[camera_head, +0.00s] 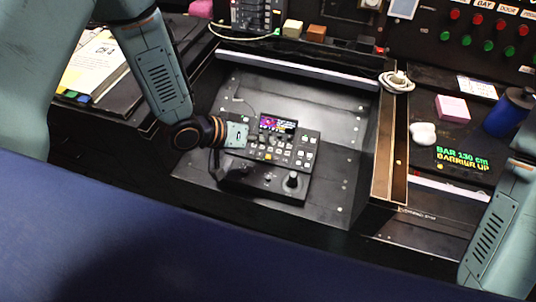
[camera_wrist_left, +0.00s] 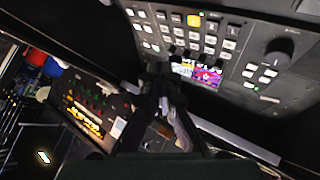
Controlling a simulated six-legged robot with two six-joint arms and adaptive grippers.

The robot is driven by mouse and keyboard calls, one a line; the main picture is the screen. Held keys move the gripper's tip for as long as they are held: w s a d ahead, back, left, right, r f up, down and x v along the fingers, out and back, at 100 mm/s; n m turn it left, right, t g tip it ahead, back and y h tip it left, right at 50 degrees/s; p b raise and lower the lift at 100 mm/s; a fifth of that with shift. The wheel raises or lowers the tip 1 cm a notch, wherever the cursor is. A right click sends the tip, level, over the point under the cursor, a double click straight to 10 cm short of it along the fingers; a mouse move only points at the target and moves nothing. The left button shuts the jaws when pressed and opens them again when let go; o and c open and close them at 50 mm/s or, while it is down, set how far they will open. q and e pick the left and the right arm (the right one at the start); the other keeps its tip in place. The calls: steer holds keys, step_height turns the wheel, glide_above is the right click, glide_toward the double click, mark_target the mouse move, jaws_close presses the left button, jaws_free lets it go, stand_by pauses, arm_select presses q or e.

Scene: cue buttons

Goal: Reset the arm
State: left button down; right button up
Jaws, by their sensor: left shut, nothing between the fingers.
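A black control console (camera_head: 262,182) with rows of small buttons, a knob and a small lit screen (camera_head: 278,123) sits on the dark panel in the middle of the head view. My left gripper (camera_head: 222,160) is over the console's left side, partly hidden by its own wrist. In the left wrist view my left gripper (camera_wrist_left: 158,72) is shut and empty, its fingertips in front of the console (camera_wrist_left: 240,45) near the screen (camera_wrist_left: 197,74). An amber button (camera_wrist_left: 193,20) is lit there. Whether the fingertips touch the console I cannot tell. My right gripper is out of view.
A raised metal-edged divider (camera_head: 387,150) stands right of the console. Beyond it are a pink block (camera_head: 452,108), a blue cylinder (camera_head: 507,112) and a lit text display (camera_head: 462,160). Papers (camera_head: 92,65) lie at left. A panel of red and green buttons (camera_head: 488,30) is at the back right.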

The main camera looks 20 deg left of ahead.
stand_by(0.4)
arm_select(q)
steer(key=s+a+f+g+y+b, duration=0.2)
steer(key=s+f, duration=0.3)
steer(key=s, duration=0.5)
steer(key=s+a+f+n+g+y+b, duration=0.1)
steer(key=s+a+f+g+y+b, duration=0.1)
steer(key=s+f, duration=0.4)
steer(key=s+a+f+n+g+y+b, duration=0.1)
steer(key=s+a+f+g+y+b, duration=0.2)
steer(key=s, duration=1)
step_height(320, 180, down, 3)
steer(key=shift+s+a+f, duration=0.1)
steer(key=shift+s+a, duration=0.25)
steer(key=shift+a, duration=0.15)
